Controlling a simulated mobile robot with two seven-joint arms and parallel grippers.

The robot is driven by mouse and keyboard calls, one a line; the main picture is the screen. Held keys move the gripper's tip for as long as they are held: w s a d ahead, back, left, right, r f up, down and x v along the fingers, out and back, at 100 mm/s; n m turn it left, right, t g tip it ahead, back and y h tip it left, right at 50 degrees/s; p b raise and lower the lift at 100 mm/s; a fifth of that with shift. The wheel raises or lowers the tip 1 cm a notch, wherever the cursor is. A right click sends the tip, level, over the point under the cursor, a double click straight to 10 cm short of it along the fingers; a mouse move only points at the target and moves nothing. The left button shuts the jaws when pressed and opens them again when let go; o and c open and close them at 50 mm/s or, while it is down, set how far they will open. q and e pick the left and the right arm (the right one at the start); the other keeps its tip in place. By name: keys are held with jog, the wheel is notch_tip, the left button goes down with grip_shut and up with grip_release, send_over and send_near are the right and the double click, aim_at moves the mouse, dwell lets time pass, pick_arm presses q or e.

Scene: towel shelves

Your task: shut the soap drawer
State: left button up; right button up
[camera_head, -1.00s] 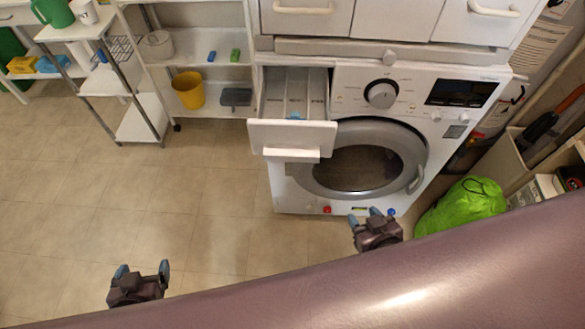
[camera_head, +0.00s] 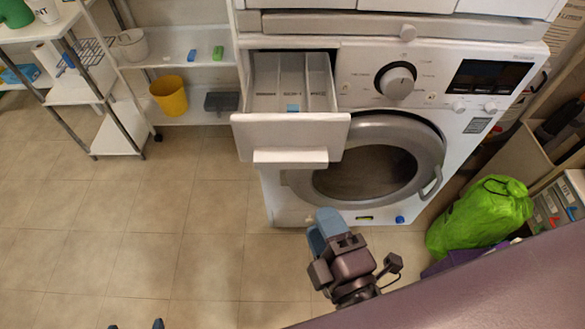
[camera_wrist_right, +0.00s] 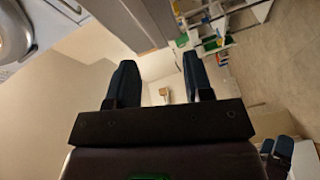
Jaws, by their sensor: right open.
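The soap drawer (camera_head: 288,133) is pulled out of the upper left of the white washing machine (camera_head: 452,170). Its white front with a ledge-like handle sticks out toward me, and its grey compartments show behind. My right gripper (camera_head: 326,224) is below and a little right of the drawer front, apart from it, in front of the machine's lower edge. In the right wrist view its two dark fingers (camera_wrist_right: 157,82) are spread with nothing between them. Only the blue fingertips of my left gripper (camera_head: 150,324) show at the bottom left edge; its opening is unclear.
The round door (camera_head: 372,170) of the machine is closed. A green bag (camera_head: 482,215) lies on the floor at right. A white shelf with a yellow bucket (camera_head: 169,95) stands at left. The floor (camera_head: 170,220) at left is clear.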

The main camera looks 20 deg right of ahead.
aim_at(292, 167)
jog(key=w+n, duration=0.1)
jog(key=w, duration=0.2)
jog(key=w+a+r+n+p, duration=0.1)
jog(key=w, duration=0.2)
jog(key=w+n+p, duration=0.1)
jog(key=w, duration=0.2)
jog(key=shift+a+r+y, duration=0.2)
jog(key=shift+y, duration=0.1)
pick_arm(q)
jog(key=shift+d+r, duration=0.1)
jog(key=shift+r, duration=1.15)
pick_arm(e)
jog(key=shift+w+f+t, duration=0.1)
jog(key=shift+w+t, duration=0.2)
jog(key=shift+w, duration=0.55)
grip_shut()
